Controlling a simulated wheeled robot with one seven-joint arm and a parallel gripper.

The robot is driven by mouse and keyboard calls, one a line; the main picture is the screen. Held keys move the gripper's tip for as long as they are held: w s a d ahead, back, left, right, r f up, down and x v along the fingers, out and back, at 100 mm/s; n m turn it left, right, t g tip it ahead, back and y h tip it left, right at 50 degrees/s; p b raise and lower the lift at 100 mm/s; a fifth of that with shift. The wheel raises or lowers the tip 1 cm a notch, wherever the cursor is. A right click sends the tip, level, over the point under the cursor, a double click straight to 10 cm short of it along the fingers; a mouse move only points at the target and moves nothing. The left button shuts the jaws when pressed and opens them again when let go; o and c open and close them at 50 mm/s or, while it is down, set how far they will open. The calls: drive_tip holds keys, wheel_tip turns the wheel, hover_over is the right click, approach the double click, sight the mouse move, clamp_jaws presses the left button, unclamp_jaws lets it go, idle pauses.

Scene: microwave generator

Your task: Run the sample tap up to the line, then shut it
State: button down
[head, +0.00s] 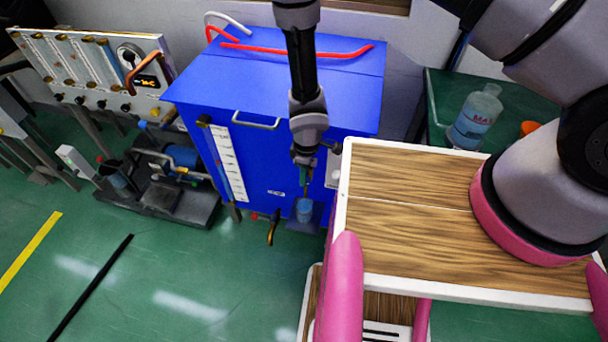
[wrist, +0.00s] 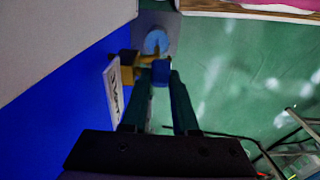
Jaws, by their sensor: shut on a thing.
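The blue tank (head: 275,85) stands against the wall, with a small sample tap low on its front. In the wrist view the brass tap body (wrist: 127,66) sticks out from the blue wall, with a blue handle (wrist: 160,72) at its end. My gripper (wrist: 162,80) is shut on that blue handle. In the head view my gripper (head: 304,172) reaches down in front of the tank and hides most of the tap. A small bluish cup (head: 304,210) sits just below on a grey bracket; it also shows in the wrist view (wrist: 156,42). Its line and level cannot be made out.
A white scale strip (head: 228,163) runs down the tank's left front. A lower valve with an orange handle (head: 273,228) hangs beneath. My wooden-topped base is close on the right. A bottle (head: 476,118) stands on a green table. Open floor lies in front.

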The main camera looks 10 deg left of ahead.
drive_tip(key=shift+s+d+f+y, duration=0.1)
drive_tip(key=shift+s+d+y, duration=0.2)
drive_tip(key=shift+y, duration=0.5)
drive_tip(key=shift+w+y, duration=0.15)
drive_tip(key=shift+y, duration=0.35)
drive_tip(key=c, duration=1)
unclamp_jaws()
drive_tip(key=shift+o, duration=0.2)
drive_tip(key=shift+w, duration=0.1)
